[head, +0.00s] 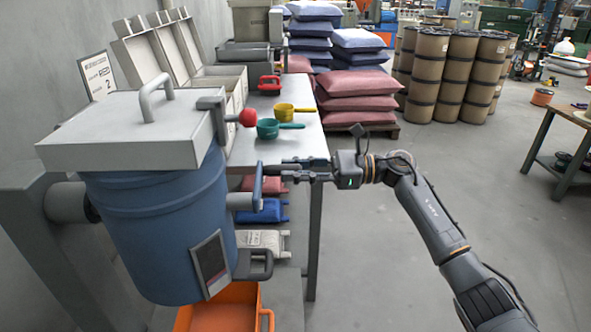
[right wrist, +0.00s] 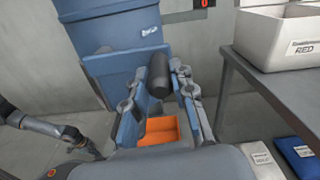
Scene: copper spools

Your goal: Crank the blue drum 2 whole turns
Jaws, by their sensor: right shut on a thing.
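The blue drum (head: 158,225) hangs upright with a slight tilt at the left of the head view, under a grey lid with a handle on top. Its side also shows at the top of the right wrist view (right wrist: 112,42). The crank (head: 243,201) sticks out on the drum's right side. Its dark grip (right wrist: 160,76) stands between the fingers of my right gripper (head: 268,171), which is shut on it. The gripper reaches in from the right and partly hides the grip in the head view.
A lever with a red knob (head: 248,117) sits at the lid's edge. An orange bin (head: 222,312) is below the drum. A table (head: 306,146) behind holds a green scoop (head: 268,128), a yellow scoop (head: 285,110) and grey bins.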

